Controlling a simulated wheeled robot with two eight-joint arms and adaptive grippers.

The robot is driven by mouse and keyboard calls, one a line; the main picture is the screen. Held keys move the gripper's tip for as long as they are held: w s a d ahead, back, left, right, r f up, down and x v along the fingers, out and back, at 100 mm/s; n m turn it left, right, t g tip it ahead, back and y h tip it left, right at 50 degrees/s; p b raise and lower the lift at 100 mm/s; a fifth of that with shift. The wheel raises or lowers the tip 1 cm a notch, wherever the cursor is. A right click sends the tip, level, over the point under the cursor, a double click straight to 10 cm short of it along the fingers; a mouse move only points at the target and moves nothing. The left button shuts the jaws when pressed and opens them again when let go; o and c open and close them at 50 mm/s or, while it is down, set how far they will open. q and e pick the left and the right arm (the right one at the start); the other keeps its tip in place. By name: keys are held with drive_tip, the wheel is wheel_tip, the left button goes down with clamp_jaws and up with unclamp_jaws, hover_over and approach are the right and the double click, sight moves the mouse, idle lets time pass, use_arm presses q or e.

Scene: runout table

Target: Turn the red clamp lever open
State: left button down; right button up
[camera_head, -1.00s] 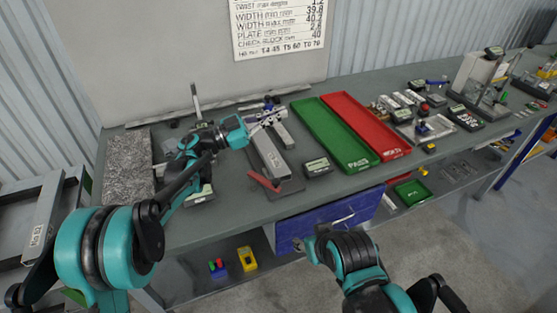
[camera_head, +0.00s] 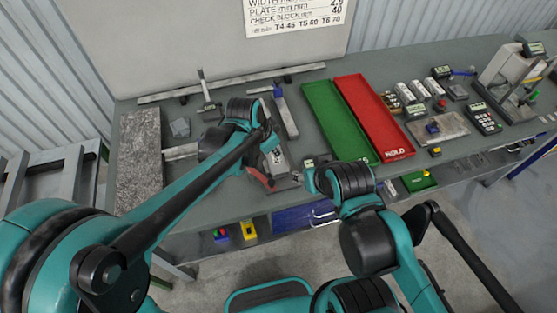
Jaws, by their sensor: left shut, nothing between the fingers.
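The red clamp lever (camera_head: 262,180) shows at the front end of the grey clamp fixture (camera_head: 283,183), near the table's front edge. My left arm reaches across from the left and covers part of the fixture. My left gripper (camera_head: 272,150) is shut and empty, just behind the red lever in the picture. I cannot tell whether it touches the lever or the fixture. My right arm's black and teal links (camera_head: 345,180) stand in front of the table, right of the lever.
A green tray (camera_head: 335,120) and a red tray (camera_head: 372,115) lie right of the fixture. A speckled stone slab (camera_head: 138,160) lies at the left. A long metal bar (camera_head: 225,82) lies along the back. Gauges and small parts crowd the right side.

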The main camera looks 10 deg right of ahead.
sight(273, 183)
use_arm(q)
drive_tip(key=s+f+m+g+b, duration=0.1)
drive_tip(key=s+f+b, duration=0.1)
drive_tip(key=f, duration=0.7)
drive_tip(key=shift+s+a+f, duration=0.15)
drive_tip(key=shift+s, duration=0.45)
drive_tip(key=shift+s+a, duration=0.1)
drive_tip(key=shift+s+a+m+g+b, duration=0.35)
drive_tip(key=shift+a+m, duration=0.2)
drive_tip(key=shift+m, duration=0.25)
drive_tip(key=shift+s+a+m+g+b, duration=0.2)
drive_tip(key=shift+s+a+m+g, duration=0.15)
drive_tip(key=shift+a+m, duration=0.35)
drive_tip(key=shift+s+a+m+g+b, duration=0.2)
drive_tip(key=shift+s+a+m, duration=0.1)
drive_tip(key=shift+a+m, duration=0.35)
drive_tip(key=shift+s+a, duration=0.15)
drive_tip(key=shift+a, duration=0.2)
